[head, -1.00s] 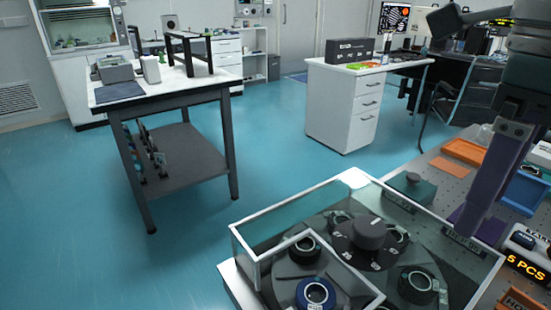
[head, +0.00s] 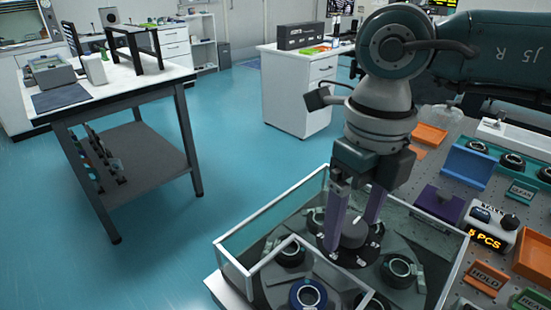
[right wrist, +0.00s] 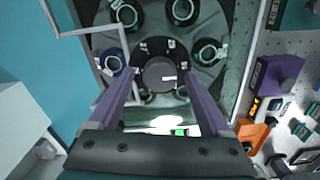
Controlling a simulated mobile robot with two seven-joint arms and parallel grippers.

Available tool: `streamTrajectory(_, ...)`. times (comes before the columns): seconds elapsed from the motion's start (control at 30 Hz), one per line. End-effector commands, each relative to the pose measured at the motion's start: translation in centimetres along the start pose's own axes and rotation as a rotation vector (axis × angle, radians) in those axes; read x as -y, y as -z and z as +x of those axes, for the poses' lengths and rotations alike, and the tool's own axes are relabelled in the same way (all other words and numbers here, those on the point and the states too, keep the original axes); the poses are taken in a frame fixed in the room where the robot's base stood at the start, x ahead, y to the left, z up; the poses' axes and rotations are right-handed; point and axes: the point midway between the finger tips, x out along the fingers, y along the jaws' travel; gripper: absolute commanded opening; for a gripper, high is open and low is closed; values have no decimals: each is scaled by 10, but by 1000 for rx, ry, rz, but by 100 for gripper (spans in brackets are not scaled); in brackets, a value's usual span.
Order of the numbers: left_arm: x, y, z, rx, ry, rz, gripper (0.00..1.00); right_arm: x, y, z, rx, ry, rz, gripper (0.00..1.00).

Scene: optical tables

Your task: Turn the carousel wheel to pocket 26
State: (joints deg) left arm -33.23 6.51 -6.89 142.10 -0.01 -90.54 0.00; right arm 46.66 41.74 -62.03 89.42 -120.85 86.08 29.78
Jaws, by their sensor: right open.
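The carousel wheel (head: 335,274) is a dark grey disc carrying several rings, inside a glass-walled case with white rails. Its round grey centre knob (head: 355,234) stands on a black hub with small white labels, which are too small to read. My right gripper (head: 353,232) points down into the case, open, with its purple fingers on either side of the knob. In the right wrist view, the knob (right wrist: 159,74) lies between and just beyond the fingertips (right wrist: 159,88); I cannot tell whether they touch it. A blue ring (head: 307,294) sits at the wheel's near side. My left gripper is not in view.
The case's white rail (head: 265,212) surrounds the wheel closely. To the right, the bench holds a purple block (head: 440,204), a blue bin (head: 470,167), a display reading 5 PCS (head: 486,238) and an orange HOLD tray (head: 487,278). Open blue floor lies left.

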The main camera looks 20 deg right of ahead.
Motion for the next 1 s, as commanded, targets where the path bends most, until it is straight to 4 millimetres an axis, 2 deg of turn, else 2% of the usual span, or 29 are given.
streamTrajectory(0.23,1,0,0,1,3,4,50,0,0,1,-1,0,0,82)
streamTrajectory(0.9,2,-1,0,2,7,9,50,0,0,1,-1,0,0,6)
streamTrajectory(0.97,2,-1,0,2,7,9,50,0,0,0,0,0,0,0)
streamTrajectory(1.0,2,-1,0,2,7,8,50,0,0,0,-1,0,0,0)
